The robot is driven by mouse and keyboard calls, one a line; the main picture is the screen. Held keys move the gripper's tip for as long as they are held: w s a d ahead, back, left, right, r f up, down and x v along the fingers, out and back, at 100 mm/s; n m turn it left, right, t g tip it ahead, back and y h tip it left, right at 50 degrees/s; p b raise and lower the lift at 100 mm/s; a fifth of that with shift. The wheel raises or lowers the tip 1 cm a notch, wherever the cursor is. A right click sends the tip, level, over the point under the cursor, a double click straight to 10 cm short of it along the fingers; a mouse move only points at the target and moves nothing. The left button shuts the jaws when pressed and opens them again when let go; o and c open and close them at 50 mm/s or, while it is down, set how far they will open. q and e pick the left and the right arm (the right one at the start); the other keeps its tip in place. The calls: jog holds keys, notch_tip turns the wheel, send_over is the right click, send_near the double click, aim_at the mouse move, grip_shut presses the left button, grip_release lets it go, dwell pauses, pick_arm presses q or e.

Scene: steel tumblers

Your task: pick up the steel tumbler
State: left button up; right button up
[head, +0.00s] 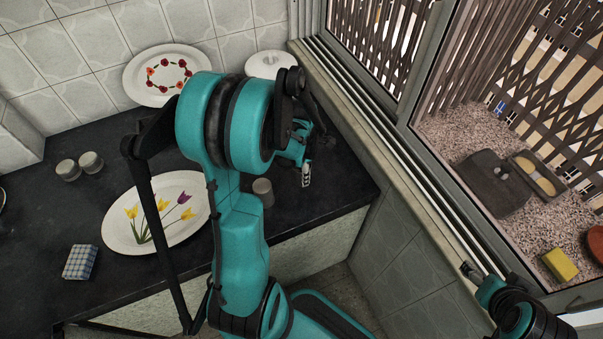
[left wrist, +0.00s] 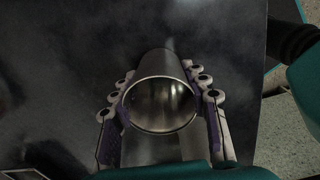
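The steel tumbler (head: 263,191) is a small grey cylinder standing on the dark counter, right of the flowered plate. In the left wrist view the tumbler (left wrist: 160,103) shows its open mouth, between the two fingers of my left gripper (left wrist: 162,95). The fingers are spread on either side of it, very near its wall; I cannot tell if they touch. In the head view my left gripper (head: 304,172) is partly hidden by my arm. My right gripper (head: 474,272) is at the lower right by the window sill, small and empty-looking.
A tulip plate (head: 120,222) and a checked cloth block (head: 80,262) lie left of my arm. Two small grey cups (head: 68,169) stand further left. The window frame (head: 375,125) bounds the right side.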

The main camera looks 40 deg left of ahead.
pick_arm(q)
jog(key=c, duration=0.3)
jog(key=shift+r, duration=0.1)
